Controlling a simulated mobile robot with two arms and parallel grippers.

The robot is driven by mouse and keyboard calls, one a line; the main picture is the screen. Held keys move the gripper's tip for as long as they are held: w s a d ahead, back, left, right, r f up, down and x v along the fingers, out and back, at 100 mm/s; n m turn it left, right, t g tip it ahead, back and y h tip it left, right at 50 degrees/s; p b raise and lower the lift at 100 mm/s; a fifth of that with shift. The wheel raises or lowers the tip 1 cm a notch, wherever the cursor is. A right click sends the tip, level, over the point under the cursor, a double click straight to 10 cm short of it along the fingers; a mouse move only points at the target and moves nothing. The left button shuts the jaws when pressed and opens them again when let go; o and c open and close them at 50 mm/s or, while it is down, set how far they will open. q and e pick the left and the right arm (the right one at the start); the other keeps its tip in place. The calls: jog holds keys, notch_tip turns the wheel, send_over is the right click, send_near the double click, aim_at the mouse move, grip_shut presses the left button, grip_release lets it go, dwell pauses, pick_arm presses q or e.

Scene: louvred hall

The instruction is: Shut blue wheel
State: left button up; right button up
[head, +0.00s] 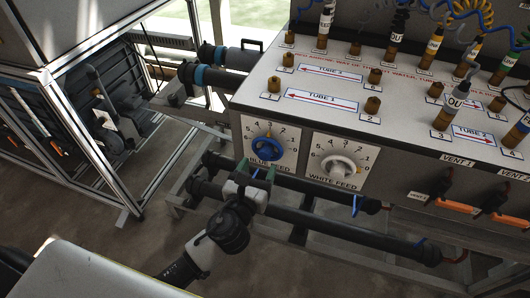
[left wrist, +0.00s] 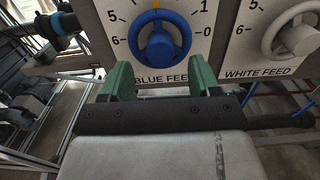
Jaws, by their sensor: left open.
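The blue wheel (head: 268,148) is a round knob on a white dial plate marked BLUE FEED, on the front of the grey machine. In the left wrist view the blue wheel (left wrist: 160,42) is at the top middle, with a yellow mark above it near the top of the scale. My left gripper (head: 256,172) is just below the wheel in the head view. Its green fingers (left wrist: 160,80) are spread apart with nothing between them, below the wheel and to either side of it in the picture. My right gripper is not in view.
A white wheel (head: 339,167) marked WHITE FEED is to the right on its own dial plate. Black pipes (head: 330,231) run below the panel. Brass fittings and hose plugs stand on the machine top (head: 330,97). A metal-framed cabinet (head: 95,110) is at left.

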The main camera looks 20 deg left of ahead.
aim_at(263, 155)
pick_arm(q)
jog(key=w, duration=0.2)
jog(key=shift+w, duration=0.7)
jog(key=shift+w+r, duration=0.1)
jog(key=shift+w, duration=0.45)
jog(key=shift+r, duration=0.15)
jog(key=shift+c, duration=0.5)
jog(key=shift+r, duration=0.1)
jog(key=c, duration=1)
jog(key=shift+w, duration=0.1)
grip_shut()
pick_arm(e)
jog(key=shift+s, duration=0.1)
